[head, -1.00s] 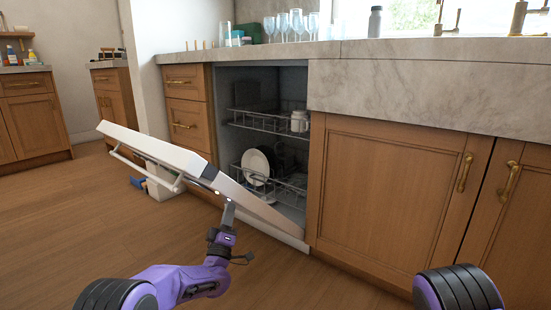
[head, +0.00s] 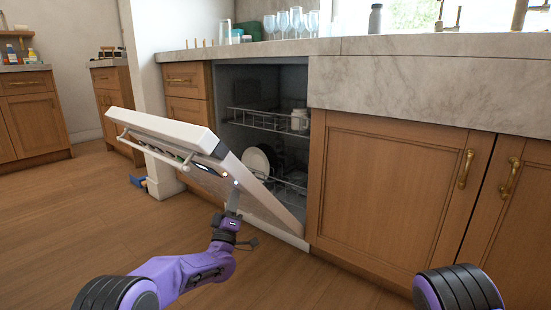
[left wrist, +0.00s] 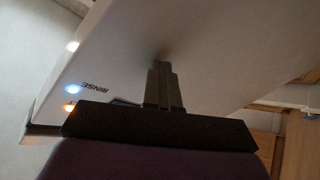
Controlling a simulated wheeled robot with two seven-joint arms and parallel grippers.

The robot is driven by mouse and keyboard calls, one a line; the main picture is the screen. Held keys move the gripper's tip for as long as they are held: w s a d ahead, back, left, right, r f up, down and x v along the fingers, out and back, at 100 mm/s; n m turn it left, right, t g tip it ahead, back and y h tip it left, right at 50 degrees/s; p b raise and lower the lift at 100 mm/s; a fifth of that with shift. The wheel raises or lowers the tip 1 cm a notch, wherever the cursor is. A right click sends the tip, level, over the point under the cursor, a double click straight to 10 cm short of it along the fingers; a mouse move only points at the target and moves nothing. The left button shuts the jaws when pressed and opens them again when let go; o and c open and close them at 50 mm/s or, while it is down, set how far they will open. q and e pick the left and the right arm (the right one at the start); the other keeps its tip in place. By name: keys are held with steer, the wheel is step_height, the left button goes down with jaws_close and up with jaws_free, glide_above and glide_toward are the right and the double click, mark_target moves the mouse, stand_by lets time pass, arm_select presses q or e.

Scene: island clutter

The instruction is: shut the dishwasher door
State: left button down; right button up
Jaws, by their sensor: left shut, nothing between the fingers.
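The dishwasher door (head: 258,193) is partly open, tilted up and outward from its bottom edge, with a handle bar (head: 160,150) along its outer face. The dishwasher's inside (head: 262,85) shows behind it. My left gripper (head: 234,192) is shut and empty, with its tips at the door's near side edge. In the left wrist view, the closed fingers (left wrist: 161,70) meet the pale door surface (left wrist: 205,40) beside small lights and the word RINSE; they appear to touch it. My right gripper is not in view.
An upper rack (head: 262,120) holds a white mug (head: 299,119), and a white plate (head: 256,162) stands in the lower rack. Wooden cabinets flank the opening. A marble counter (head: 420,85) with glasses lies above. The wooden floor (head: 80,225) in front is clear.

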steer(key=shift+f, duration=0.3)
arm_select(q)
steer(key=shift+w+d+r, duration=0.25)
steer(key=shift+w+r, duration=0.05)
steer(key=shift+r, duration=0.35)
steer(key=shift+s+a+r+p, duration=0.1)
steer(key=shift+s+a+p, duration=0.05)
steer(key=shift+s+p, duration=0.15)
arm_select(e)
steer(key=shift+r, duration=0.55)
arm_select(q)
steer(key=shift+s+a+p, duration=0.2)
steer(key=shift+p, duration=0.2)
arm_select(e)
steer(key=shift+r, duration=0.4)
arm_select(q)
steer(key=s+a+f+p, duration=0.2)
steer(key=s+a+p, duration=0.1)
steer(key=s, duration=0.1)
steer(key=shift+s+a+f+p, duration=0.25)
steer(key=shift+s+a+p, duration=0.05)
steer(key=shift+p, duration=0.1)
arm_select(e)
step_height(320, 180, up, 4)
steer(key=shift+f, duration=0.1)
